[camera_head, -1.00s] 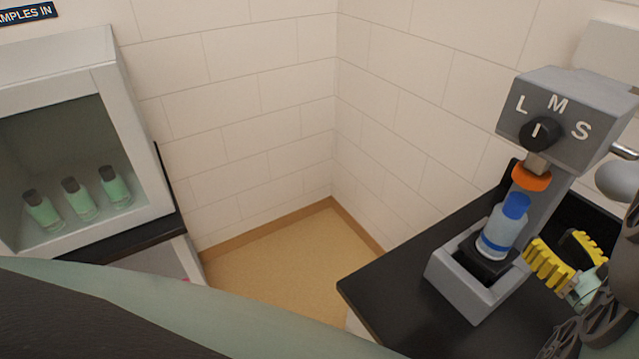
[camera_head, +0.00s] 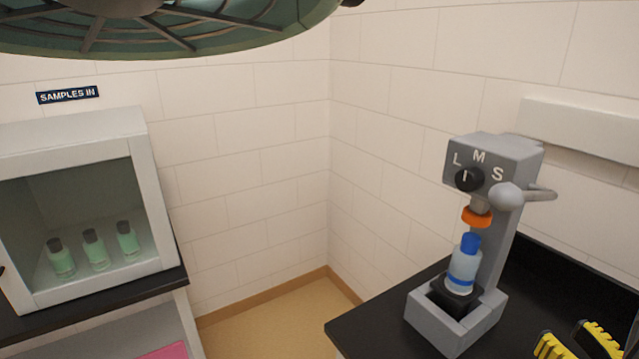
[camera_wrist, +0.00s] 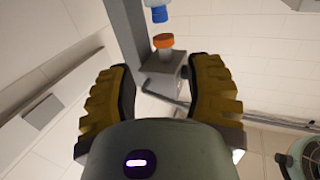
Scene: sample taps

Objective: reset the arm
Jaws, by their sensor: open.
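My gripper (camera_head: 580,345) shows at the bottom right of the head view, its yellow ribbed fingers apart with nothing between them. The fingers also frame the wrist view (camera_wrist: 162,100). It is to the right of and nearer than the grey tap machine (camera_head: 494,160), which has a dial marked L, M, S and an orange nozzle (camera_head: 477,217). A clear bottle with a blue cap and blue band (camera_head: 463,268) stands upright in the machine's base, under the nozzle and apart from my gripper. The nozzle (camera_wrist: 163,41) and blue cap (camera_wrist: 158,14) show in the wrist view.
A white glass-fronted cabinet (camera_head: 140,160) at the left holds several green dark-capped bottles (camera_head: 94,249) under a "SAMPLES IN" sign (camera_head: 67,94). The black counter (camera_head: 560,285) carries the machine. Floor shows between the counters.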

